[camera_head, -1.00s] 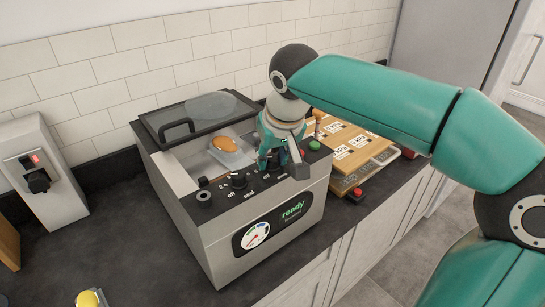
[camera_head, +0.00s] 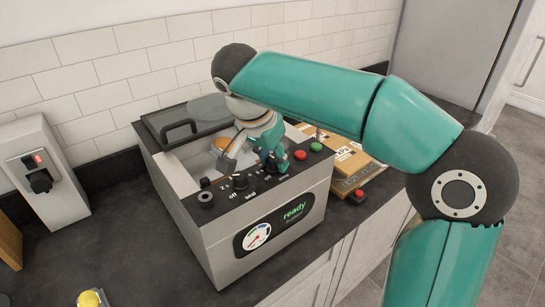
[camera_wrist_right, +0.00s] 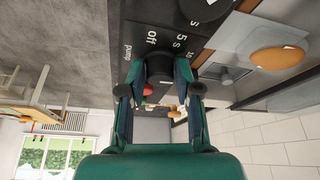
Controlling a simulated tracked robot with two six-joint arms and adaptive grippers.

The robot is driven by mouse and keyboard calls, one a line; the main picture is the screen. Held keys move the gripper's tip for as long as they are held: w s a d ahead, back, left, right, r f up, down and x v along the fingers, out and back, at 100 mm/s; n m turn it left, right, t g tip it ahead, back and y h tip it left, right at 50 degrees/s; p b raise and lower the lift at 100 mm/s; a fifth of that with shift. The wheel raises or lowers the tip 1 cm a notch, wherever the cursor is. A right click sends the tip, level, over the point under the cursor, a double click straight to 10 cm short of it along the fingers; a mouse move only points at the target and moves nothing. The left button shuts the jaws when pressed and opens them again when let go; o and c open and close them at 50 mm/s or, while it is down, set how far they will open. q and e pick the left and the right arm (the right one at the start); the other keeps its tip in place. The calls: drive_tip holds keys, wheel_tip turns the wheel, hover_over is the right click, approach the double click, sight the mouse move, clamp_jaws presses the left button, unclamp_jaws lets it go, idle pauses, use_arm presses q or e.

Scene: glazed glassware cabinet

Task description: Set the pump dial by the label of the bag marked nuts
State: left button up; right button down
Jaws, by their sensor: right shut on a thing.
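My right gripper (camera_head: 270,163) is at the front control panel of the grey sealing machine (camera_head: 200,240), shut on the pump dial. In the right wrist view, the fingers of my right gripper (camera_wrist_right: 158,80) close on the black pump dial (camera_wrist_right: 158,66) from both sides. The words "pump", "off" and "5 s" show beside it. The dial's pointer is hidden. My left gripper is not in view.
The machine's clear lid (camera_head: 190,122) is raised. A wooden board (camera_head: 350,160) with labels too small to read is partly behind my arm. The counter at front left is mostly clear.

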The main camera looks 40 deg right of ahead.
drive_tip(key=m+g+p, duration=0.1)
drive_tip(key=m+g, duration=0.1)
drive_tip(key=m, duration=0.2)
drive_tip(key=shift+w+m, duration=0.15)
drive_tip(key=shift+m, duration=0.25)
drive_tip(key=m+g+p, duration=0.1)
drive_tip(key=m, duration=0.2)
drive_tip(key=shift+m+y, duration=0.3)
drive_tip(key=m+p, duration=0.1)
drive_tip(key=m, duration=0.1)
drive_tip(key=m+g+y, duration=0.1)
drive_tip(key=m, duration=0.1)
drive_tip(key=shift+w+g+p, duration=0.1)
drive_tip(key=shift+g+p, duration=0.2)
drive_tip(key=shift+p, duration=0.1)
drive_tip(key=shift+d+m+g+y+p, duration=0.1)
drive_tip(key=shift+m+g+y+p, duration=0.4)
drive_tip(key=shift+m, duration=1.6)
drive_tip(key=shift+y, duration=0.3)
drive_tip(key=c, duration=0.8)
unclamp_jaws()
drive_tip(key=shift+w, duration=0.1)
